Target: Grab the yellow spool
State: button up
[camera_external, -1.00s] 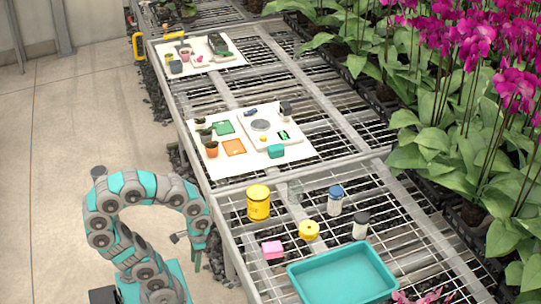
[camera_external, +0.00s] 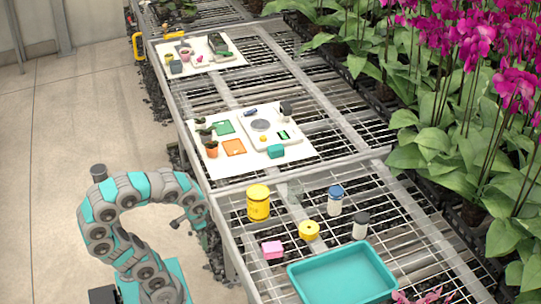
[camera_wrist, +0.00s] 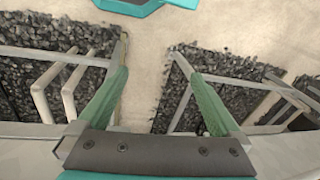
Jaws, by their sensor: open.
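The yellow spool (camera_external: 309,230) sits on the near section of the wire-mesh bench, behind the teal tray and to the right of the pink block. It is short and round with a dark spot on top. My gripper hangs beside the bench's left edge, to the left of the spool and apart from it; its fingers are hard to make out in the external view. In the wrist view my gripper (camera_wrist: 160,92) shows two green fingers spread wide with nothing between them. The spool is not in the wrist view.
A teal tray (camera_external: 342,276), a pink block (camera_external: 272,250), a tall yellow can (camera_external: 258,203), a blue-capped bottle (camera_external: 335,201) and a black-capped jar (camera_external: 360,226) surround the spool. A clear glass (camera_external: 294,192) stands behind. The bench edge lies between my arm and these things.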

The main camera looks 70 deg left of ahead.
aim_at(304, 227)
jog(key=w+a+r+n+t+y, duration=0.25)
jog(key=a+r+y, duration=0.35)
jog(key=a+r, duration=0.85)
jog(key=w+d+r+m+t+y+b, duration=0.1)
jog(key=w+r+m+t+y, duration=0.1)
jog(key=w+r+m+t, duration=0.6)
jog(key=w+r+m+t+y, duration=0.2)
jog(key=w+r+m, duration=0.25)
jog(key=r, duration=0.65)
jog(key=w+d+r+m+t+h+b, duration=0.1)
jog(key=w+d+r+m+t+h, duration=0.15)
jog(key=w+d+m+h, duration=0.45)
jog(key=w+d+r+m+t+h+b, duration=0.1)
jog(key=w+d+m+t+h, duration=0.15)
jog(key=d+m, duration=0.9)
jog(key=s+d+f+m+g+h, duration=0.1)
jog(key=d+f+m+g+h, duration=0.5)
jog(key=d+f+m, duration=0.75)
jog(key=shift+n+t+h, duration=0.3)
jog(key=shift+t+h, duration=0.15)
notch_tip(304, 227, down, 9)
jog(key=b, duration=0.3)
jog(key=shift+r, duration=0.2)
jog(key=shift+b+x, duration=0.8)
jog(key=shift+x, duration=2.9)
